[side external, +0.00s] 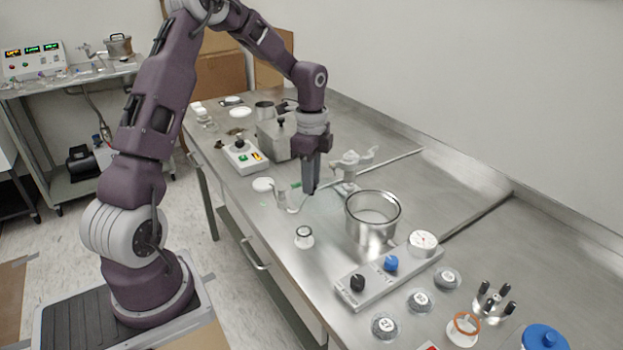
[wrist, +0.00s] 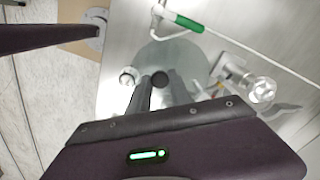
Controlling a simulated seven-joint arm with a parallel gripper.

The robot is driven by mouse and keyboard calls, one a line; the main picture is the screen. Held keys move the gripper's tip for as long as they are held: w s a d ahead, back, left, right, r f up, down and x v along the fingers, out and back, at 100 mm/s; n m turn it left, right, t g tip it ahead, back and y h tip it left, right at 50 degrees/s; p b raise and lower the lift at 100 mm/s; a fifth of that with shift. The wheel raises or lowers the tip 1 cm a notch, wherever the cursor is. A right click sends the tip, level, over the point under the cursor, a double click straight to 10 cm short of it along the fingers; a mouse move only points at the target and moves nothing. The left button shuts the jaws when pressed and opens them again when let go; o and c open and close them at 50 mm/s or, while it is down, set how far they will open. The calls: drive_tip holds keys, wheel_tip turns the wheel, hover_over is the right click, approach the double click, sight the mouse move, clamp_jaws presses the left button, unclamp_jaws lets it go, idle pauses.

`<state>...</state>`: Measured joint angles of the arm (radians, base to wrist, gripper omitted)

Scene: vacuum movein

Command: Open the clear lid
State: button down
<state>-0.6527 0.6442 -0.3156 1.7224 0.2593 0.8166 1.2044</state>
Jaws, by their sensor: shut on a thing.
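The clear lid (wrist: 180,55) is a see-through disc with a dark round knob (wrist: 160,77) in the wrist view. In the side view it shows faintly (side external: 324,207) under my gripper (side external: 310,190), left of the steel chamber (side external: 373,236). The chamber's top is open and uncovered. My gripper points straight down and its fingers are shut on the lid's knob; the fingers also show in the wrist view (wrist: 158,82). The lid looks level, at or close above the table; I cannot tell whether it touches.
A valve block with black and blue knobs (side external: 372,284) and a gauge (side external: 423,242) stands in front of the chamber. A white clamp-like fitting (side external: 350,165) stands behind.

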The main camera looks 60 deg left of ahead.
drive_tip(key=c, duration=1.2)
unclamp_jaws()
drive_tip(key=shift+o, duration=0.2)
wheel_tip(320, 180, up, 7)
drive_tip(key=shift+r, duration=0.1)
drive_tip(key=s+d+r+n+t+y, duration=0.1)
drive_tip(key=s+d+r+n, duration=0.2)
drive_tip(key=s+d+r, duration=0.4)
drive_tip(key=s+d+r+n+t, duration=0.1)
drive_tip(key=s+d+n, duration=0.3)
drive_tip(key=s, duration=0.4)
drive_tip(key=s+d+r+n+t+h, duration=0.1)
drive_tip(key=s+d+n+t, duration=0.2)
drive_tip(key=s+d, duration=0.4)
drive_tip(key=shift+s+r+n+t, duration=0.3)
drive_tip(key=shift+s+r+n, duration=0.05)
drive_tip(key=shift+s+n, duration=0.4)
